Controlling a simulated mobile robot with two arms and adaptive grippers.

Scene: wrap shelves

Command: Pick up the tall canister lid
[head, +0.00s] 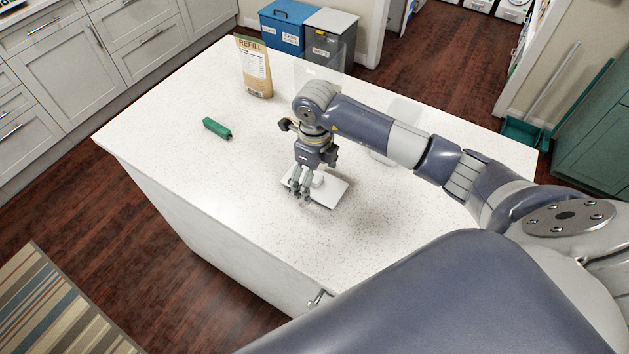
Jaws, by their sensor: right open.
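A flat white square lid (330,189) with a small raised knob lies on the white speckled counter, near the middle of the view. My right gripper (302,194) points down over the left part of the lid, beside the knob. Its fingers are apart and hold nothing. They hide part of the lid, and I cannot tell whether they touch it. A clear canister (335,60) stands near the far edge of the counter, partly behind my right arm. A second clear container (402,112) stands behind my forearm, largely hidden. My left gripper is not in view.
A brown refill pouch (255,68) stands at the back left of the counter (190,180). A green object (216,128) lies left of the lid. The counter's front left is clear. Blue (283,28) and grey (330,38) bins stand on the floor beyond.

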